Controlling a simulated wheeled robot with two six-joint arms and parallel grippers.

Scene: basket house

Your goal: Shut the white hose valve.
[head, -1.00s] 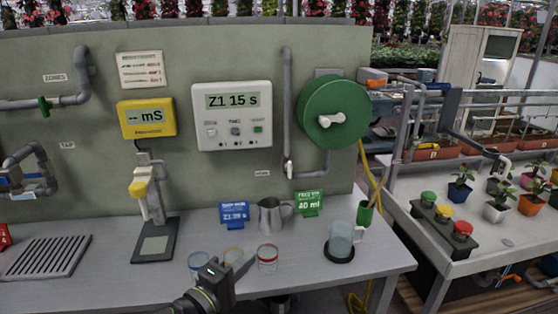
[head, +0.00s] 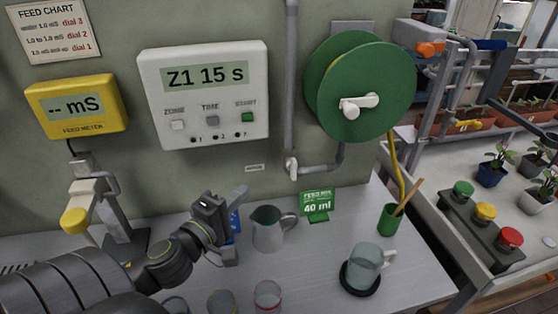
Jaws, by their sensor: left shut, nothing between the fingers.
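The white hose valve (head: 291,167) sits low on the grey vertical pipe, left of the green hose reel. Its handle appears to point roughly along the pipe, but it is small and I cannot tell its exact setting. A small hose label (head: 254,168) is on the wall to its left. My left gripper (head: 236,196) is shut and empty. It is in front of the panel, below and left of the valve and apart from it. My right gripper is not in view.
A metal jug (head: 268,230) stands below the valve beside a green feed sign (head: 318,203). A blue sign (head: 234,222) is partly hidden by my gripper. A clear pitcher (head: 367,263) and glasses (head: 267,295) stand nearer. The hose reel (head: 375,75) bulges out at right.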

